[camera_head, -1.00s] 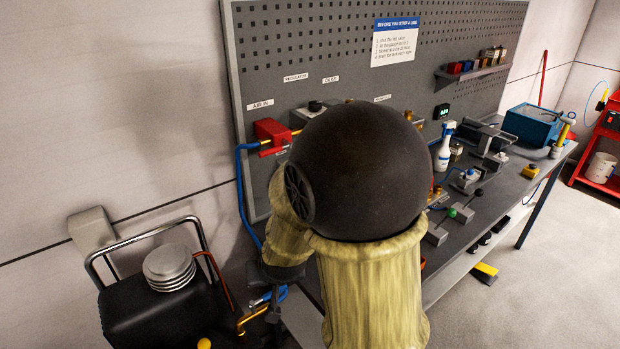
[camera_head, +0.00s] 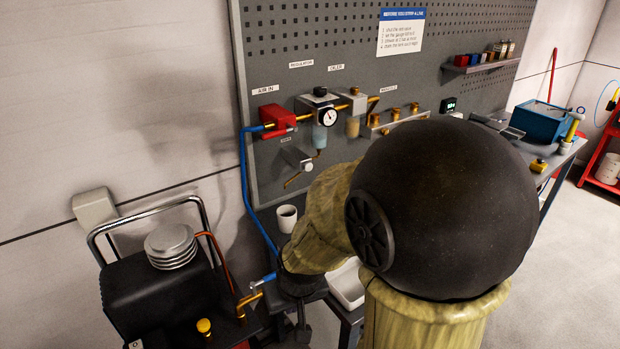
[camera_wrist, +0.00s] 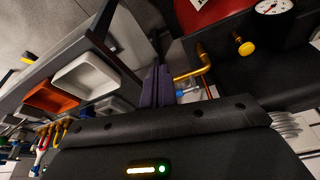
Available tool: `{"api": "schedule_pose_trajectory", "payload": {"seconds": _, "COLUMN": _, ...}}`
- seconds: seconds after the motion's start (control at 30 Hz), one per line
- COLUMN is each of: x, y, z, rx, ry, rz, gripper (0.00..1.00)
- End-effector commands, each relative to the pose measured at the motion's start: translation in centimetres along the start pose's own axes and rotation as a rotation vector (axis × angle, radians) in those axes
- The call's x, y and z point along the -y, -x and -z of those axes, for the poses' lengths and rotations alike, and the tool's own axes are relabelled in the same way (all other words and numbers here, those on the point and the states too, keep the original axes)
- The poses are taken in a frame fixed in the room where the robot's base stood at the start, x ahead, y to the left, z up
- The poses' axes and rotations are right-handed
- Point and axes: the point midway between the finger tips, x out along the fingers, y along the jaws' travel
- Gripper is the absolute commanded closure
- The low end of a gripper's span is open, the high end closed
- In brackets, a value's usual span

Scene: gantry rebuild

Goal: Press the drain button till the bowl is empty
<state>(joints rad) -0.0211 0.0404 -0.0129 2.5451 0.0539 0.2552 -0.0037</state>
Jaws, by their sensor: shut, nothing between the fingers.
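The regulator's bowl (camera_head: 319,137), holding pale blue liquid, hangs under a round gauge on the pegboard. Below left of it, a small grey block (camera_head: 297,158) has a round knob-like front and a brass tube slanting down; I cannot tell whether this is the drain button. A white cup (camera_head: 287,218) stands below the tube. My gripper (camera_head: 301,325) is low at the bench's left end, pointing down, below and apart from the bowl and block. In the wrist view, its dark fingers (camera_wrist: 156,88) are shut and empty. Neither bowl nor block shows there.
A black compressor (camera_head: 155,295) with a brass pipe stands left of my gripper. A blue hose (camera_head: 244,190) runs down from the red air-in valve (camera_head: 277,119). My arm hides much of the bench. A white tray (camera_wrist: 85,75) and an orange tray (camera_wrist: 48,98) show in the wrist view.

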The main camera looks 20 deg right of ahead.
Motion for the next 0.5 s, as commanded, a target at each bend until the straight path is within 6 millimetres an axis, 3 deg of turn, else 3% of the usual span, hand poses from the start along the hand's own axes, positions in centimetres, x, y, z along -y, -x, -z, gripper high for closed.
{"api": "schedule_pose_trajectory", "payload": {"seconds": 0.03, "x": -0.1, "y": -1.9, "z": -0.8, "rx": 0.005, "ry": 0.002, "rz": -0.001, "gripper": 1.0}}
{"api": "schedule_pose_trajectory", "payload": {"seconds": 0.2, "x": -0.4, "y": -5.8, "z": -2.7, "rx": 0.026, "ry": 0.016, "rz": -0.006, "gripper": 1.0}}
{"api": "schedule_pose_trajectory", "payload": {"seconds": 0.5, "x": -0.9, "y": -11.2, "z": -5.6, "rx": 0.061, "ry": 0.036, "rz": -0.015, "gripper": 1.0}}
